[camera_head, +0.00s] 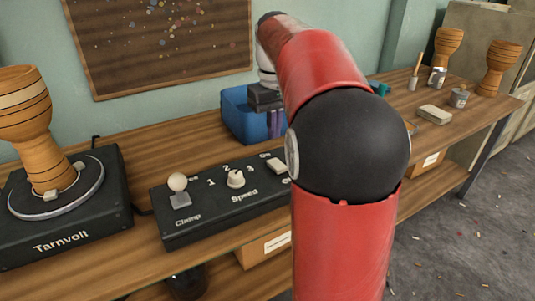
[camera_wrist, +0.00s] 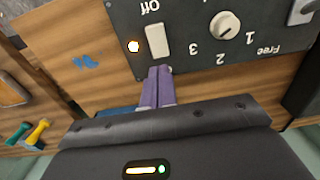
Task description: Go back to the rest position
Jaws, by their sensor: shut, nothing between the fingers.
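My gripper (camera_head: 276,130) hangs above the bench, in front of the blue bin and behind the control box, partly hidden by my red arm. In the wrist view its purple fingers (camera_wrist: 157,86) are together with nothing between them. They point toward the white rocker switch (camera_wrist: 157,39) on the dark control box (camera_head: 215,220), apparently above the box's edge. The box also carries a speed dial (camera_head: 236,178) and a clamp lever with a round knob (camera_head: 177,182). A wooden goblet drum (camera_head: 38,130) stands upright on the round turntable (camera_head: 85,190) of the Tarnvolt machine at left.
The blue bin (camera_head: 234,112) stands close behind my gripper. Two more goblet drums (camera_head: 447,47) (camera_head: 499,68), mugs and a pale block (camera_head: 435,114) are at the bench's far right. Floor at right is open.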

